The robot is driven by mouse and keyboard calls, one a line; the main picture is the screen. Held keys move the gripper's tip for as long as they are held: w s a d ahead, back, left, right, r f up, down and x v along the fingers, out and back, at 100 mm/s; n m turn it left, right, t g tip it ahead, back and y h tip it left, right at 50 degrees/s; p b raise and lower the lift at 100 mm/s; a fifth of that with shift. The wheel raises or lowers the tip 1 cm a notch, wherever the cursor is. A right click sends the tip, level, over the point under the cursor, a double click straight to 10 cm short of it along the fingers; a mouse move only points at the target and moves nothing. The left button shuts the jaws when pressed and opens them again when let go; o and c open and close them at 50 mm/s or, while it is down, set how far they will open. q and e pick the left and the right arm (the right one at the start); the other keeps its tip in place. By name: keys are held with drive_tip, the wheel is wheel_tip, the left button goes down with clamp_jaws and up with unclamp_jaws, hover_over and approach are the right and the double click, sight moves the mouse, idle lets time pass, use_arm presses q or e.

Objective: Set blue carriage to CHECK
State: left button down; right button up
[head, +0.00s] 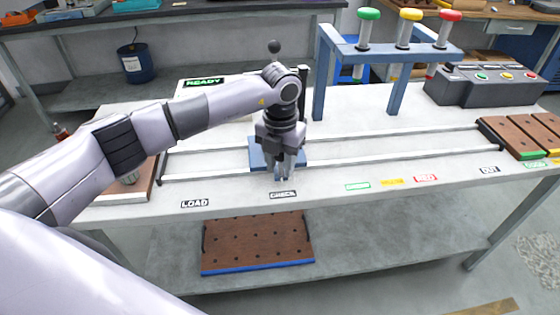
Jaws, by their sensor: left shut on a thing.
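The blue carriage (259,158) sits on the two pale rails, level with the CHECK label (283,195) on the table's front edge. My left gripper (284,174) points down over the carriage and is shut on a part of it. The gripped part is mostly hidden by the fingers. The LOAD label (195,203) lies further left. My right gripper is not in the head view.
A grey control box (484,85) stands at the back right. Brown boards (518,138) lie at the right end. A READY sign (205,81) stands behind my arm.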

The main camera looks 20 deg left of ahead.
use_arm(q)
drive_tip(key=shift+r, duration=0.1)
drive_tip(key=c, duration=0.8)
unclamp_jaws()
wheel_tip(320, 180, up, 7)
drive_tip(key=shift+r+b, duration=0.1)
drive_tip(key=shift+b, duration=0.2)
drive_tip(key=shift+s, duration=0.1)
